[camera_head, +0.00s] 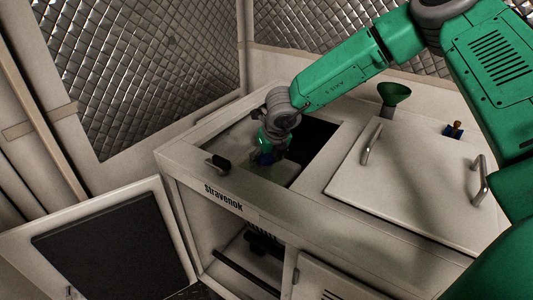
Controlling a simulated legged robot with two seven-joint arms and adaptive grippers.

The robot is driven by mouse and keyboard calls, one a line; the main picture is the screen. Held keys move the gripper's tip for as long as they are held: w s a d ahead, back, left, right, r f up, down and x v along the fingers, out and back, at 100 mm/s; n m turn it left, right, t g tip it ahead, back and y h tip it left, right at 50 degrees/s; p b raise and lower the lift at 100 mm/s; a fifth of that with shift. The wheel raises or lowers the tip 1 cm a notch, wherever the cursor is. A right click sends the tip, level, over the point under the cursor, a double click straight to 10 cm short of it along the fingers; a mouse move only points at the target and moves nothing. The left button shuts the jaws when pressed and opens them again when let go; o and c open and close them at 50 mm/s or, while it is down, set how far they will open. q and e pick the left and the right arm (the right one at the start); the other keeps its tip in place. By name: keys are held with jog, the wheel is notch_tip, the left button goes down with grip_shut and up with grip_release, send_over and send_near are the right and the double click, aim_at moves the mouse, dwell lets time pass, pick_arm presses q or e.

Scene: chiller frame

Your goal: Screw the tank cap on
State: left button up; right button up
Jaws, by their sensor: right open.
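My right arm reaches in from the upper right. Its gripper (266,150) points down into the open hatch in the top of the chiller frame (171,158). The gripper is small and dark here, and its fingers are partly hidden; it is open. My left gripper is not in view.
A black handle (218,163) stands at the hatch's left edge. An open door (112,252) hangs at lower left. Quilted wall panels stand behind.

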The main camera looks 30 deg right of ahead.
jog(key=shift+d+r+n+p, duration=0.1)
jog(key=shift+d+n+p, duration=0.1)
jog(key=shift+n+p, duration=0.25)
jog(key=shift+d+n+y+p, duration=0.35)
jog(key=shift+n+p, duration=0.2)
jog(key=shift+p, duration=0.5)
jog(key=shift+s+n+y+p, duration=0.1)
jog(key=shift+n+y+p, duration=0.15)
jog(key=shift+n+p, duration=0.7)
jog(key=shift+d+f+n+y, duration=0.2)
jog(key=shift+d+n+y, duration=0.2)
jog(key=shift+n, duration=0.25)
jog(key=n, duration=0.1)
jog(key=n+y, duration=0.1)
jog(key=n, duration=0.1)
jog(key=shift+s+d+g, duration=0.15)
jog(key=shift+d+g, duration=0.25)
jog(key=shift+d+n+y, duration=0.1)
jog(key=shift+n+y, duration=0.2)
jog(key=shift+n, duration=0.6)
jog(key=c, duration=1.5)
grip_shut()
